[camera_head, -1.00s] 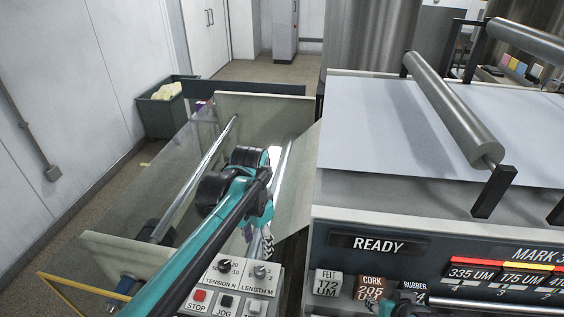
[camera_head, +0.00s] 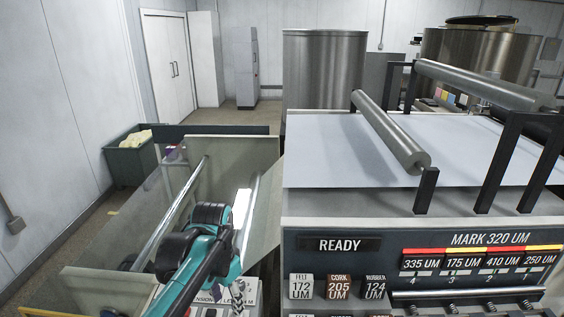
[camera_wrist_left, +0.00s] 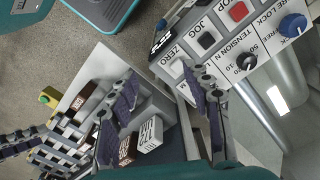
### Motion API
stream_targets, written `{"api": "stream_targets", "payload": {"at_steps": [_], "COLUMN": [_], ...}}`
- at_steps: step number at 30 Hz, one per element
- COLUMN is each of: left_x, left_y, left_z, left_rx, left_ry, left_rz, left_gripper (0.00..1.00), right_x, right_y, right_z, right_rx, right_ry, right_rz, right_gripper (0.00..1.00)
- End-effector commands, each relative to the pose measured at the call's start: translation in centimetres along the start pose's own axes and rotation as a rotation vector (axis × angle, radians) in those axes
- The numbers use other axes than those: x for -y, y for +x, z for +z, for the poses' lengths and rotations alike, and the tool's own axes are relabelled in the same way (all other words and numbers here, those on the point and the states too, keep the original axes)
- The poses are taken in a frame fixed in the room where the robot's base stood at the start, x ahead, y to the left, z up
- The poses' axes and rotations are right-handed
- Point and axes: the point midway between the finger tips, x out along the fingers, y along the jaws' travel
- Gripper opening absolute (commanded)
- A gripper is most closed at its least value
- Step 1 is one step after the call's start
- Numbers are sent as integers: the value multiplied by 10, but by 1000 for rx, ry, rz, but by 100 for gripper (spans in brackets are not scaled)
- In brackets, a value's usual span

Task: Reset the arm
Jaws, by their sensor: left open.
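My left arm comes in from the lower left in the head view. Its teal and black wrist bends down over the end of the machine, and the left gripper (camera_head: 238,292) hangs near the control panel, partly cut by the frame's bottom. In the left wrist view the two dark padded fingers of the left gripper (camera_wrist_left: 165,106) stand well apart, with nothing held between them. The control panel (camera_wrist_left: 222,55) with its buttons and knobs lies beyond the fingers. I cannot make out my right gripper.
The machine's display (camera_head: 340,245) reads READY. Felt (camera_head: 301,287), cork (camera_head: 339,287) and rubber (camera_head: 376,287) blocks stand below it. A metal roller (camera_head: 392,135) crosses the white sheet (camera_head: 325,150). A green bin (camera_head: 130,160) stands at left. Floor beyond is open.

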Motion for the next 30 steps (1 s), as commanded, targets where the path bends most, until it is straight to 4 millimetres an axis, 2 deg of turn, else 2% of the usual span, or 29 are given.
{"api": "stream_targets", "payload": {"at_steps": [11, 17, 20, 27, 30], "left_x": [-4, -8, -10, -19, -21], "left_y": [18, 36, 49, 102, 118], "left_z": [24, 44, 56, 95, 105], "left_rx": [-94, -184, -245, -462, -535], "left_ry": [-108, -205, -270, -482, -548], "left_rz": [-49, -88, -111, -171, -184], "left_gripper": [50, 50, 50, 50, 50], "right_x": [0, 0, 0, 0, 0], "right_y": [14, 26, 34, 60, 66], "right_z": [10, 19, 24, 43, 48], "right_rx": [0, 0, 0, 0, 0], "right_ry": [0, 0, 0, 0, 0], "right_rz": [0, 0, 0, 0, 0], "right_gripper": [40, 40, 40, 40, 40]}}
